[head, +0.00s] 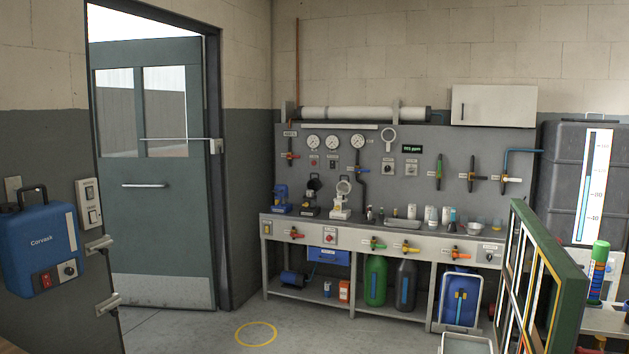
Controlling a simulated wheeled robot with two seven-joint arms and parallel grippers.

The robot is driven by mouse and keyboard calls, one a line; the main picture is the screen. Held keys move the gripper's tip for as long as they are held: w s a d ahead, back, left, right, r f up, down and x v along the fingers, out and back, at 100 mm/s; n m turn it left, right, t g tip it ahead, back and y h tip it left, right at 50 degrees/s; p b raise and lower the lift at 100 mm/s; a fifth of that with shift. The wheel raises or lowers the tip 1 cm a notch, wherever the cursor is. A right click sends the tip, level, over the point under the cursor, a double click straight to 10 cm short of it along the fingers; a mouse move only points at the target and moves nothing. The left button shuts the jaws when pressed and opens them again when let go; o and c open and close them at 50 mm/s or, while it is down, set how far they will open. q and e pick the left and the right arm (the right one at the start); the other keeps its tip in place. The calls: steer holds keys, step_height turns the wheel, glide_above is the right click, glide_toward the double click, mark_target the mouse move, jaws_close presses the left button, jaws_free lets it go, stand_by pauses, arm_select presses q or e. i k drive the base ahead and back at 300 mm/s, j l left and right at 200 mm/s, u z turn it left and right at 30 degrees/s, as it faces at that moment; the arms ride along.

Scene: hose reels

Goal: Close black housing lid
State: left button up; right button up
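I cannot make out for certain which thing is the black housing with its lid. On the workbench (360,221) against the back wall stands a small black device (311,197), too small to tell whether it has a lid. Beside it is a cream device (341,203) with a round, raised upper part. A blue device (281,201) stands to their left. A large black tank (562,180) stands at the right, partly hidden by a green-framed panel (569,280). Neither of my grippers is in view.
A grey-green door (160,230) stands open at the left. A blue box marked Corvass (40,245) hangs near the left edge. Jugs (376,282) and a blue container (460,295) stand under the bench. A yellow ring (256,334) marks clear floor.

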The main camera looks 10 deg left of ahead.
mark_target(314, 183)
steer(key=i+j+u, duration=0.2)
steer(key=j, duration=0.3)
steer(key=i+j+u, duration=0.2)
steer(key=i+j, duration=0.4)
steer(key=i, duration=0.2)
steer(key=i+j, duration=0.2)
steer(key=i, duration=0.2)
steer(key=i+j, duration=0.2)
steer(key=i, duration=0.15)
steer(key=i+l+z, duration=0.2)
steer(key=i, duration=0.75)
steer(key=i+z, duration=0.2)
steer(key=i, duration=0.75)
steer(key=i+u, duration=0.35)
steer(key=i, duration=0.75)
steer(key=i+j+z, duration=0.25)
steer(key=i+z, duration=0.15)
steer(key=i+j+z, duration=0.4)
steer(key=i, duration=0.15)
steer(key=i+j+z, duration=0.4)
steer(key=j, duration=0.1)
